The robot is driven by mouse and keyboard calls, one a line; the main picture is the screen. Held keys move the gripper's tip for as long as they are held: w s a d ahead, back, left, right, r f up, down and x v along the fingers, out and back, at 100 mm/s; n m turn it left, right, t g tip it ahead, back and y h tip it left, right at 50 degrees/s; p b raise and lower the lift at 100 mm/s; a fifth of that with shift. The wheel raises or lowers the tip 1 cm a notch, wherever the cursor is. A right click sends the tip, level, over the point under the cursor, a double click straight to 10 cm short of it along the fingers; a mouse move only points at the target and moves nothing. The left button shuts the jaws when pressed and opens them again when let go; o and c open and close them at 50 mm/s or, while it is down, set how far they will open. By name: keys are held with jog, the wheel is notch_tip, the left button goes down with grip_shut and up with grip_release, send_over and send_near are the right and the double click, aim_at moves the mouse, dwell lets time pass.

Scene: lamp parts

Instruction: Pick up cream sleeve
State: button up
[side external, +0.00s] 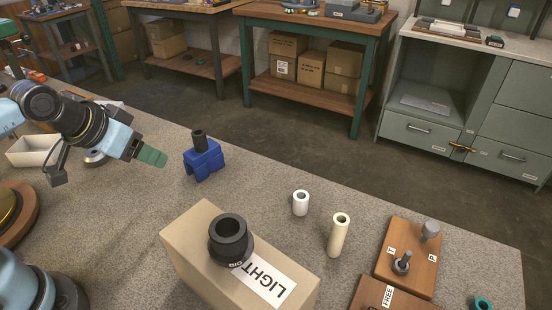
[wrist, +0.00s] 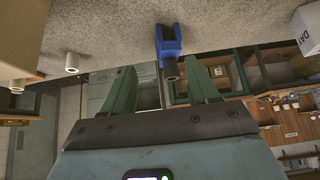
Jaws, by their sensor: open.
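The cream sleeve (side external: 338,238) stands upright on the grey speckled worktop, right of the middle in the side external view. It is a tall, narrow tube with an open dark top. My gripper (side external: 153,156) is at the left, raised above the worktop and well away from the sleeve. Its green fingers stand apart with nothing between them in the wrist view (wrist: 162,88).
A shorter white sleeve (side external: 300,204) stands left of the cream one. A blue block (side external: 202,161) holds a black cylinder near my gripper. A tan box (side external: 190,243) labelled LIGHT bears a black ring (side external: 231,250). A wooden board (side external: 408,270) with pegs lies to the right.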

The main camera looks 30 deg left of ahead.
jog(key=shift+c, duration=0.2)
jog(key=n+g+h, duration=0.9)
jog(key=n+h, duration=0.4)
jog(key=n, duration=0.3)
send_over(326, 248)
notch_tip(326, 248, down, 10)
jog(key=shift+f, duration=0.2)
